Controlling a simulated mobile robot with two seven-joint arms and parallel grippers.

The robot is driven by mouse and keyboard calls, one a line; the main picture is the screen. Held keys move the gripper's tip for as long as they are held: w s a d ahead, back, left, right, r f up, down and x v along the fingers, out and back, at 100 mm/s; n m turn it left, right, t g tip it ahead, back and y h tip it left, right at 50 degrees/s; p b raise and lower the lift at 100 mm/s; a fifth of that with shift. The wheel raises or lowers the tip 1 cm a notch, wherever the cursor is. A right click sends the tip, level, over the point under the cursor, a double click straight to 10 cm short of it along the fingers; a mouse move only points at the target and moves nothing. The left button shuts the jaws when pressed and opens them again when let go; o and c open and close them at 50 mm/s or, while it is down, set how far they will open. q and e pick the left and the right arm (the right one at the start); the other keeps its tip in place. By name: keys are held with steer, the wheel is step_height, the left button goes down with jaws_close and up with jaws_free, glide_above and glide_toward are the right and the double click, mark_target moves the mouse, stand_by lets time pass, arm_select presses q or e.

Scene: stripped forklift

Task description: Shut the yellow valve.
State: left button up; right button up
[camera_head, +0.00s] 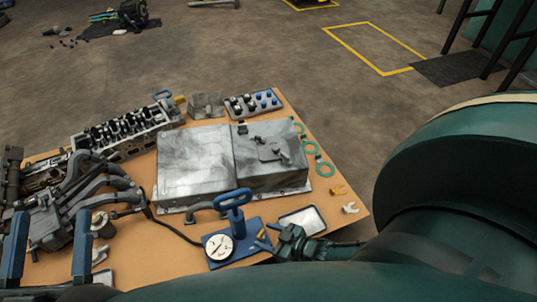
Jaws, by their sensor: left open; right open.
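A blue hand pump (234,216) stands on a blue base plate near the front edge of the table, with a blue loop handle and a round white gauge (219,247). A small yellow valve lever (262,234) shows at the right side of the pump's base. My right gripper (278,241), dark green, is open just right of the lever, low over the table. I cannot tell whether it touches the lever. My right arm hides part of the front. I cannot make out my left gripper.
The wooden table (352,216) is crowded. A large grey metal cover (195,160) lies behind the pump, an engine head (127,132) behind left. A manifold (75,195) and two blue uprights (82,245) stand left. A shallow tray (302,220) lies behind my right gripper.

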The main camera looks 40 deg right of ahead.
steer(key=shift+s+d+r, duration=0.1)
steer(key=shift+s+r, duration=0.1)
steer(key=shift+s, duration=0.1)
arm_select(q)
steer(key=shift+s+a+f+n+g+y+p, duration=0.15)
steer(key=shift+f+g+y+p, duration=0.2)
steer(key=shift+p, duration=0.5)
steer(key=shift+s+d+f+n+g+y+p, duration=0.15)
steer(key=shift+f+y+p, duration=0.25)
steer(key=shift+p, duration=0.5)
steer(key=shift+s+a+f+n+g+y+p, duration=0.15)
steer(key=shift+f+g+y+p, duration=0.2)
steer(key=shift+p, duration=0.5)
arm_select(e)
steer(key=v, duration=1.2)
steer(key=shift+d, duration=0.2)
arm_select(q)
steer(key=shift+f, duration=0.1)
arm_select(e)
steer(key=shift+s, duration=0.15)
steer(key=shift+c, duration=0.4)
